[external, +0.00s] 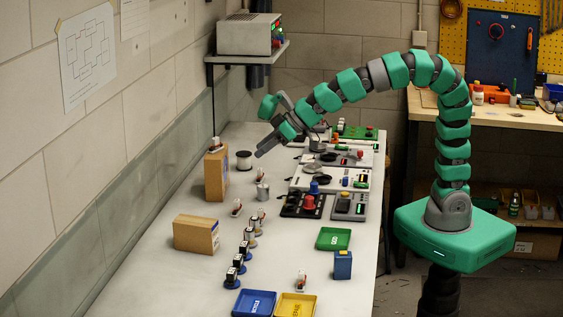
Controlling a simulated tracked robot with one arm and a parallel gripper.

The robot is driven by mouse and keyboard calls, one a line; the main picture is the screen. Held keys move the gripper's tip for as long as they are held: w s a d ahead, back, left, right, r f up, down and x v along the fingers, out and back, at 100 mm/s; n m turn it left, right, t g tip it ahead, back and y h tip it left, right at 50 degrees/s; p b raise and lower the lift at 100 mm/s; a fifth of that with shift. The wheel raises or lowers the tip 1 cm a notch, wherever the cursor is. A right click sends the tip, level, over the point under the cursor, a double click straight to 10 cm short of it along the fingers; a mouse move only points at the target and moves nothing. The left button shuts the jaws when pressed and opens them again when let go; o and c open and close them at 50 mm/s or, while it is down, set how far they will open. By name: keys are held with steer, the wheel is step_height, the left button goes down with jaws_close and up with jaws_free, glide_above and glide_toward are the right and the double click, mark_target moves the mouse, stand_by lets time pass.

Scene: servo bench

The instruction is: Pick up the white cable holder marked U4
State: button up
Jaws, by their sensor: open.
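Several small white holders with dark or red parts stand on the long bench (165,262). Others form a row (244,249), some on blue bases. No U4 marking is legible, so I cannot tell which holder it is. My gripper (262,130) is open and empty, held above the far part of the bench, above and right of the white spool (244,159).
A tall cardboard box (216,177) and a low one (196,234) stand at the left. Blue (254,303), yellow (296,305) and green (333,239) trays and a blue block (343,265) sit in front. Control panels (326,177) line the right side.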

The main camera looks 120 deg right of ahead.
steer(key=s+d+m+t+h+b, duration=0.1)
steer(key=s+d+h+b, duration=0.2)
steer(key=s, duration=0.5)
glide_toward(239, 203)
steer(key=shift+b+x, duration=0.3)
steer(key=shift+x, duration=0.75)
steer(key=shift+w+d, duration=0.35)
steer(key=shift+w, duration=0.2)
steer(key=shift+s+f+b+x, duration=0.15)
steer(key=shift+b+x, duration=0.15)
steer(key=shift+x, duration=1)
steer(key=shift+s+f+b+x, duration=0.15)
steer(key=shift+b+x, duration=0.15)
steer(key=shift+x, duration=1.05)
steer(key=shift+w, duration=0.1)
steer(key=shift+c, duration=0.3)
steer(key=c, duration=1)
